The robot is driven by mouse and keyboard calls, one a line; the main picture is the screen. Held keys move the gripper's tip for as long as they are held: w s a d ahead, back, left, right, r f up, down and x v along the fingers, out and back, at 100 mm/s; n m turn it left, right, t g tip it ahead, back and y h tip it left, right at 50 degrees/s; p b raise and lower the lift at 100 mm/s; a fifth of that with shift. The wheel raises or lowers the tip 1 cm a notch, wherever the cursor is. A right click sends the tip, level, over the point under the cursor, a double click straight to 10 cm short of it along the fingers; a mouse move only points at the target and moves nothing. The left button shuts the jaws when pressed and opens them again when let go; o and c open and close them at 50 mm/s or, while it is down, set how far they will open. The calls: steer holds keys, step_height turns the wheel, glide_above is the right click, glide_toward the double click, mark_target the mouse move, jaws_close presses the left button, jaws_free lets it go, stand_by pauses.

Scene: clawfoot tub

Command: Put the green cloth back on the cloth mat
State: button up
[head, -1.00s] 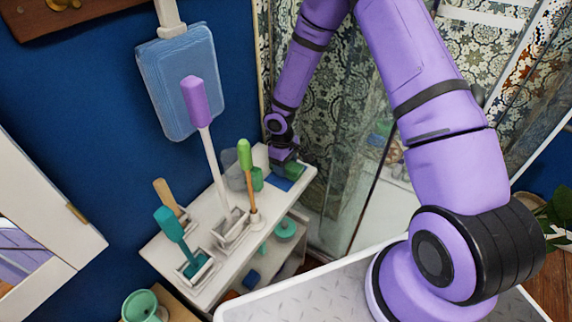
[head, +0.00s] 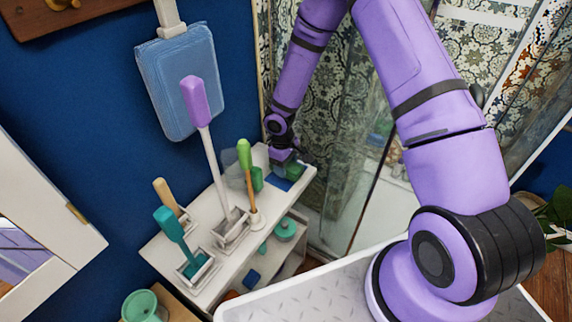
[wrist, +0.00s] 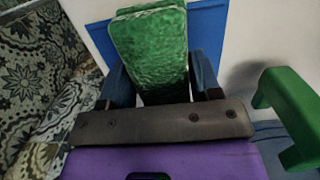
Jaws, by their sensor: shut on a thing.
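The green cloth (wrist: 150,45) is a thick, folded, textured pad. In the wrist view it stands out between the two dark fingers of my gripper (wrist: 163,82), which is shut on it. The blue cloth mat (wrist: 208,35) lies behind the cloth on the white shelf top. In the head view my gripper (head: 284,163) is low over the blue mat (head: 286,184) at the shelf's far end. A bit of the green cloth (head: 294,171) shows beside it. I cannot tell whether the cloth touches the mat.
A clear cup with a green handle (head: 257,179) stands close left of my gripper; the handle (wrist: 288,112) shows at right in the wrist view. Brushes in holders, one purple-topped (head: 194,102), crowd the white shelf (head: 222,190). Glass and patterned tiles (head: 345,130) lie right.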

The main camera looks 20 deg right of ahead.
steer(key=shift+f, duration=0.45)
stand_by(0.3)
steer(key=o, duration=0.9)
steer(key=shift+r, duration=0.15)
steer(key=shift+w+a+r, duration=0.15)
steer(key=shift+w+r, duration=0.05)
steer(key=shift+r, duration=1.7)
steer(key=shift+w+a+r, duration=0.1)
steer(key=shift+w+r, duration=0.05)
steer(key=shift+r, duration=1.7)
steer(key=shift+r, duration=0.1)
steer(key=r, duration=0.7)
steer(key=w+r, duration=0.1)
steer(key=r, duration=0.2)
steer(key=shift+a+r, duration=0.35)
steer(key=shift+a, duration=0.05)
